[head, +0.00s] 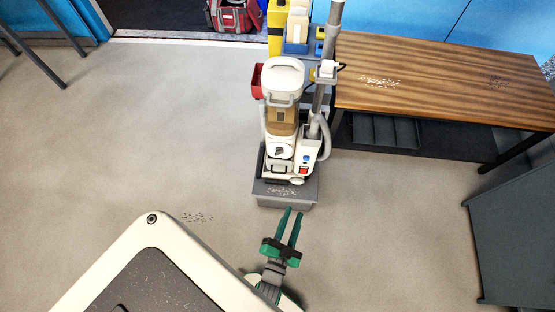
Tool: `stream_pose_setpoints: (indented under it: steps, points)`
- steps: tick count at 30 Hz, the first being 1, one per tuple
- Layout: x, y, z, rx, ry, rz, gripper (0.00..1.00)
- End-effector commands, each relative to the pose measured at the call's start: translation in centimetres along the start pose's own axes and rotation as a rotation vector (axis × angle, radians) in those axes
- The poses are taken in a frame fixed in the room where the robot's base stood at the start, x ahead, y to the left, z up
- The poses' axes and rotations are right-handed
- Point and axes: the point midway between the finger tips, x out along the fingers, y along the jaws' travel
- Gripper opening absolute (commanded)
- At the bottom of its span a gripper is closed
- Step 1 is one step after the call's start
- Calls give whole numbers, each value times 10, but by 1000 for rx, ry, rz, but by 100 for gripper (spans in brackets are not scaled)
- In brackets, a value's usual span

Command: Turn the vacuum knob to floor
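A wooden bench (430,75) with debris on top stands to the right, with a dark rack (385,130) beneath. A grey panel (515,235) is at lower right. More debris (197,217) lies on the floor. A red bin (257,80) is left of the vacuum.

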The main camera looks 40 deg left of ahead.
Motion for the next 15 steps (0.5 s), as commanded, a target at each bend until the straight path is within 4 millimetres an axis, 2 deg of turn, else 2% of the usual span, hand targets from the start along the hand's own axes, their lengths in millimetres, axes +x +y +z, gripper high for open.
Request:
stream_pose_setpoints:
  steps: [1,6,10,15]
  points:
    - [21,-7,15,35,-2,-39,28]
    - [73,-31,60,156,-24,-139,28]
    - [102,-49,83,224,-42,-194,28]
    - [121,-63,99,273,-57,-231,28]
